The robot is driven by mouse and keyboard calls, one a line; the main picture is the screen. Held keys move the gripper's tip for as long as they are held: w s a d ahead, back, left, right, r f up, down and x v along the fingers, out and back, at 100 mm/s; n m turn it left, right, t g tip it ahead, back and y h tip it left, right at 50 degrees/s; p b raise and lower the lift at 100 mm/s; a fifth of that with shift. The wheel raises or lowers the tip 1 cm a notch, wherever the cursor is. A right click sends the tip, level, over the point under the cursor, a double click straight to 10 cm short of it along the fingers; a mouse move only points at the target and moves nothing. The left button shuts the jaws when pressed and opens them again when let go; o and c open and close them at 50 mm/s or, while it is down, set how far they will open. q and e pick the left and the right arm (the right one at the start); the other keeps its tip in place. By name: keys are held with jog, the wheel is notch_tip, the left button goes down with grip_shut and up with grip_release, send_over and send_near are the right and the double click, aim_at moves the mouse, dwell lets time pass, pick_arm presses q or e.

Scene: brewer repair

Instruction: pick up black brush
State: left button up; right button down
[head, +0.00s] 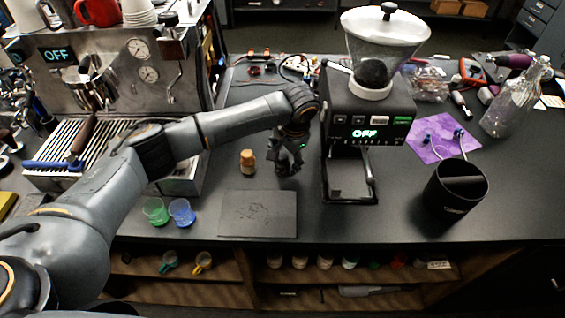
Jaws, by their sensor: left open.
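My left arm reaches in from the left, across the counter. Its gripper (288,166) points down just left of the grinder, low over the dark counter, and its jaws are open. I cannot make out a black brush clearly. Dark shapes around the gripper blend with the dark counter, so I cannot tell whether a brush is between or behind the fingers. My right gripper is not in view.
The grinder (366,105) stands right of the gripper, a cork-coloured piece (248,161) to its left. A dark mat (258,214) lies in front. A black knock bin (455,190), green cup (155,211), blue cup (181,212) and espresso machine (115,75) stand around.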

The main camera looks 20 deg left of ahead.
pick_arm(q)
jog(key=c, duration=1.3)
jog(key=shift+d+r, duration=0.1)
jog(key=shift+r, duration=0.45)
jog(key=s+d+r, duration=0.1)
jog(key=s+r, duration=0.3)
jog(key=s+r+b, duration=0.1)
jog(key=s+r, duration=0.3)
jog(key=s, duration=0.1)
jog(key=s+d+r+b, duration=0.1)
jog(key=s+r, duration=0.3)
jog(key=shift+s+d, duration=0.3)
jog(key=shift+s, duration=0.1)
